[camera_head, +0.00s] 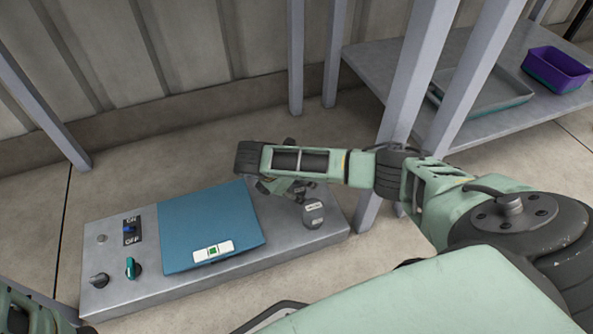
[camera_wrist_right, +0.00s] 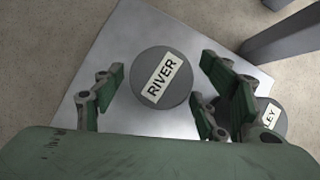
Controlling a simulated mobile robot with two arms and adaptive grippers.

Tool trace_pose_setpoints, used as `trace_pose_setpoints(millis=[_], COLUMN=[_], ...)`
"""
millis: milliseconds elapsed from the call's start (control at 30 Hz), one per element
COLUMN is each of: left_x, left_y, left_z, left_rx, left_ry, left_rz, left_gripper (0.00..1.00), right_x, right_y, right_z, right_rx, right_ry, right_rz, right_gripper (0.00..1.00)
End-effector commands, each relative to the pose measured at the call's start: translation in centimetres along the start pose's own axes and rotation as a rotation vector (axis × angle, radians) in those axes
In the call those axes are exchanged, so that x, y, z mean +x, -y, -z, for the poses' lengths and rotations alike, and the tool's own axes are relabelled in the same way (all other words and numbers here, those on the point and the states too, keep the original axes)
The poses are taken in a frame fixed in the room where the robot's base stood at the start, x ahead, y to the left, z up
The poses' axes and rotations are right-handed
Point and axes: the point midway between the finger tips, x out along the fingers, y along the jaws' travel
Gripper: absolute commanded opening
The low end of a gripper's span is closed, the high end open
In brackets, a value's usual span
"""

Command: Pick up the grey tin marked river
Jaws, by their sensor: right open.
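The grey tin marked RIVER (camera_wrist_right: 160,90) is round, with a white label on its top, in the middle of the right wrist view. In the head view my right gripper (camera_head: 284,188) is over the right part of a metal panel. One grey labelled tin (camera_head: 313,216) shows beside it, its label too small to read.
The metal panel (camera_head: 180,285) carries a blue plate (camera_head: 205,220), an on/off switch (camera_head: 129,230) and knobs. Grey posts (camera_head: 412,80) stand close to my right arm. A shelf (camera_head: 380,65) at the back right holds a grey tray (camera_head: 490,95) and a purple bin (camera_head: 555,70).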

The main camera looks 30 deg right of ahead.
Motion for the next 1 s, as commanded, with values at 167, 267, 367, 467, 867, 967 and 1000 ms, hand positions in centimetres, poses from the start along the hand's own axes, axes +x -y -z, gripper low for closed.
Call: trace_pose_setpoints(millis=[167, 267, 367, 467, 867, 967, 1000], left_x=[-0.95, -0.86, -0.84, -0.84, -0.84, -0.84, -0.84], left_y=[-0.19, -0.17, -0.17, -0.17, -0.19, -0.19, -0.19], left_z=[0.26, 0.22, 0.22, 0.22, 0.25, 0.24, 0.24], left_rx=[0.000, 0.000, 0.000, 0.000, 0.000, 0.000, 0.000], left_ry=[0.002, 0.002, 0.002, 0.001, 0.001, 0.001, 0.001], left_rz=[0.000, 0.000, 0.000, 0.000, -0.001, -0.001, -0.001], left_gripper=[0.30, 0.30, 0.30, 0.30, 0.30, 0.30, 0.30], right_x=[1.07, 0.99, 0.96, 0.96, 0.96, 0.96, 0.94], right_y=[-0.01, -0.01, -0.01, -0.01, -0.01, -0.01, -0.03], right_z=[-0.03, -0.09, -0.08, -0.06, -0.03, -0.03, -0.05], right_rx=[0.001, 0.001, 0.001, 0.001, 0.001, 0.001, 0.001], right_ry=[0.001, 0.001, 0.000, 0.000, 0.000, 0.000, 0.000], right_rz=[0.000, -0.001, -0.001, -0.001, -0.001, -0.001, -0.001], right_gripper=[0.66, 0.66, 0.66, 0.58, 0.23, 0.15, 0.14])
